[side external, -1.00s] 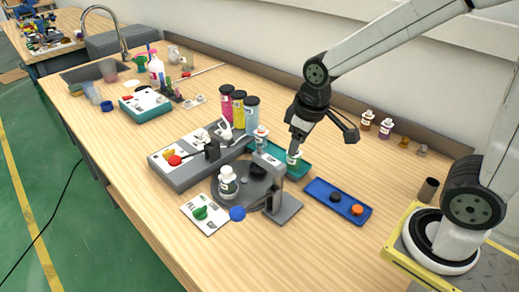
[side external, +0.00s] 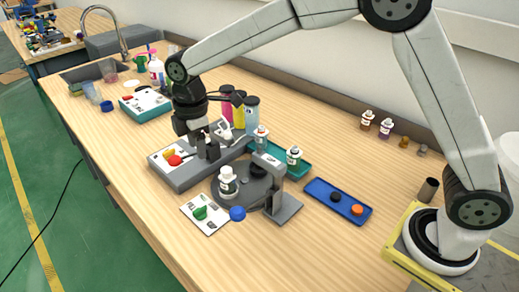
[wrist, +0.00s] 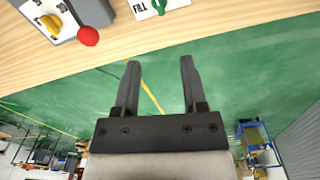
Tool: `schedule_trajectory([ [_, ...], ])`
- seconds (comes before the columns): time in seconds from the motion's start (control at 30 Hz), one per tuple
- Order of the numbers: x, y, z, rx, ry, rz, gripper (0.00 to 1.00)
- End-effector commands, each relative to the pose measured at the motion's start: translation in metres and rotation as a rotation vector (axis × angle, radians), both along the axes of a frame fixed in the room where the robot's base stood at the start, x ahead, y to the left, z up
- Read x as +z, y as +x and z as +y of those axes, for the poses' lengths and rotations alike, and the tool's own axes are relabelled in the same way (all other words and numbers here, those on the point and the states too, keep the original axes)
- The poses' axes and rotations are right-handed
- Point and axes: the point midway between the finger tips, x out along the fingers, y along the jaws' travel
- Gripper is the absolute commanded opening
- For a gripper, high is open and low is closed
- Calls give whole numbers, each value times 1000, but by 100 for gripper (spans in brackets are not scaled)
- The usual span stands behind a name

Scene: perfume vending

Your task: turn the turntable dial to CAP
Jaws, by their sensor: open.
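The dial is a green knob (side external: 200,212) on a white plate (side external: 212,226) at the bench's front edge. In the wrist view, part of the green knob (wrist: 160,4) shows at the top edge, beside the word FILL. CAP is not readable. The dark grey turntable (side external: 254,189) stands behind the plate with a white-capped bottle (side external: 228,184) on it. My gripper (side external: 195,138) is above the grey machine box, behind and left of the dial, apart from it. In the wrist view, my gripper (wrist: 160,72) is open and empty.
The grey box (side external: 190,178) carries a yellow knob (wrist: 50,24) and a red ball (wrist: 88,36). A blue ball (side external: 237,213) sits right of the dial plate. A grey bracket (side external: 284,206) stands by the turntable. A blue tray (side external: 320,187) lies right. Bare wood lies in front.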

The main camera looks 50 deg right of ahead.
Motion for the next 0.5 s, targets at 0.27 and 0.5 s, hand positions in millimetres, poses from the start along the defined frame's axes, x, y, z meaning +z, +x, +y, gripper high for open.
schedule_trajectory([
  [0.27, -7, 11, 27, 150, -10, 20, 54],
  [0.5, -36, 13, 35, 204, -15, 32, 54],
])
